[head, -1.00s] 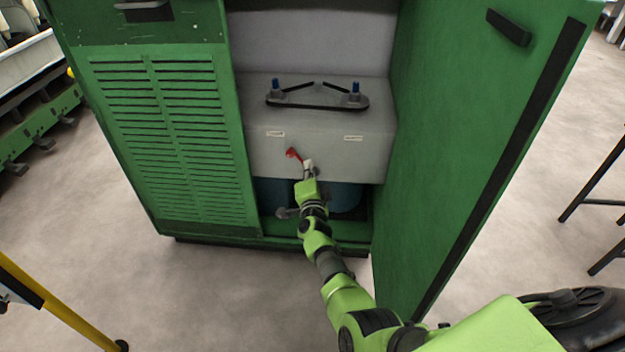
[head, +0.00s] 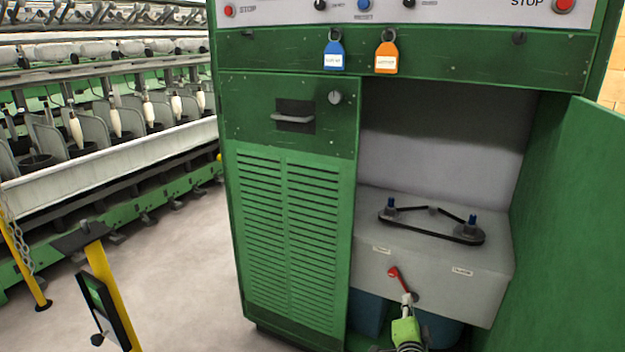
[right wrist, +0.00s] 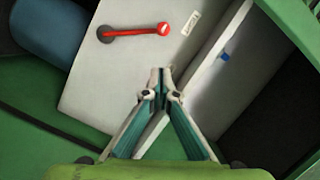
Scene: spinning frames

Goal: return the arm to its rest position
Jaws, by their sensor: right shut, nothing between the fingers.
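My right gripper (head: 407,299) is in front of the grey box inside the open green cabinet, at the lower right of the head view. In the right wrist view its fingers (right wrist: 162,73) are closed together with nothing between them. A red lever (head: 394,274) is on the front face of the grey box, just above and left of the gripper. It also shows in the right wrist view (right wrist: 135,32), apart from the fingertips. Only the end of my right arm shows in the head view. My left gripper is not in view.
The grey box (head: 380,285) carries a belt on two pulleys (head: 430,222). The open cabinet door (head: 575,230) stands to the right. A yellow post (head: 112,290) stands at lower left on open floor.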

